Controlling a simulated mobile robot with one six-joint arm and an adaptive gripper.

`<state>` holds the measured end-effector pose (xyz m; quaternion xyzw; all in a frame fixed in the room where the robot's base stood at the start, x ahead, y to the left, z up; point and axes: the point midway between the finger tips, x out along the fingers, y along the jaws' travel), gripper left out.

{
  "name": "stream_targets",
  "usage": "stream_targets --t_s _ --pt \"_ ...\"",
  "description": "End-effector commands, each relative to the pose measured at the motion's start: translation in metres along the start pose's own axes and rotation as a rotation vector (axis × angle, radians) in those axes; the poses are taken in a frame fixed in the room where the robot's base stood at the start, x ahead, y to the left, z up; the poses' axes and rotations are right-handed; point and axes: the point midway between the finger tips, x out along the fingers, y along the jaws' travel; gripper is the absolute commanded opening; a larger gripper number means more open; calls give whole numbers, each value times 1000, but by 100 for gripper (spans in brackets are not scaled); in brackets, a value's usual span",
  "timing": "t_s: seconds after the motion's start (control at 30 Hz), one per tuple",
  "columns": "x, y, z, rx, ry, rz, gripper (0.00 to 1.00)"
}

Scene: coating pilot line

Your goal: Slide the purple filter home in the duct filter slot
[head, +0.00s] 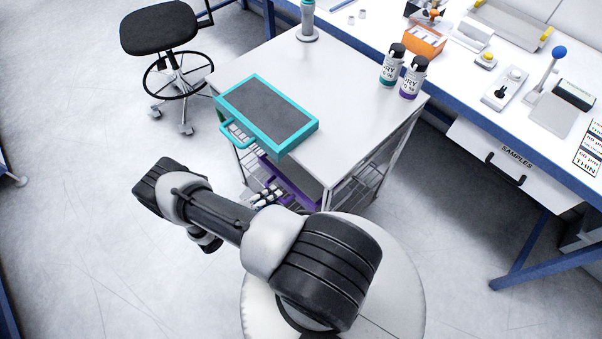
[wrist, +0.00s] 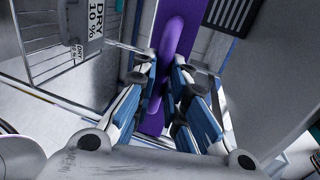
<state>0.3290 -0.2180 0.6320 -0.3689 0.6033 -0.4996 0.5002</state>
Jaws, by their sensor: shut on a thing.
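The purple filter (head: 290,182) shows in the head view as a narrow strip below the front edge of the cart top, partly hidden by the cart and my arm. In the wrist view, the purple filter (wrist: 148,122) runs edge-on up the middle, with its rounded purple handle (wrist: 178,40) facing me. My gripper (wrist: 165,78) is shut on this handle, one pair of blue-and-white fingers on each side. In the head view my gripper (head: 268,196) is small and mostly hidden behind my arm. I cannot clearly make out the duct filter slot or how far the filter sits in it.
A turquoise-framed filter (head: 267,112) lies on the cart top (head: 340,85), its handle overhanging the front edge. Two bottles (head: 391,65) stand at the cart's right. A stool (head: 160,28) stands behind left. A "DRY 10 %" label (wrist: 95,14) shows left in the wrist view.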

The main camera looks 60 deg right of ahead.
Motion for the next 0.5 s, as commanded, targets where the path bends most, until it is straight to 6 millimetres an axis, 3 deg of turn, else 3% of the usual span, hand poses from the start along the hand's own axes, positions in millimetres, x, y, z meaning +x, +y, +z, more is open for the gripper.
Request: stream_targets --t_s 0.5 --pt "-16 3 0 1 -1 -1 0"
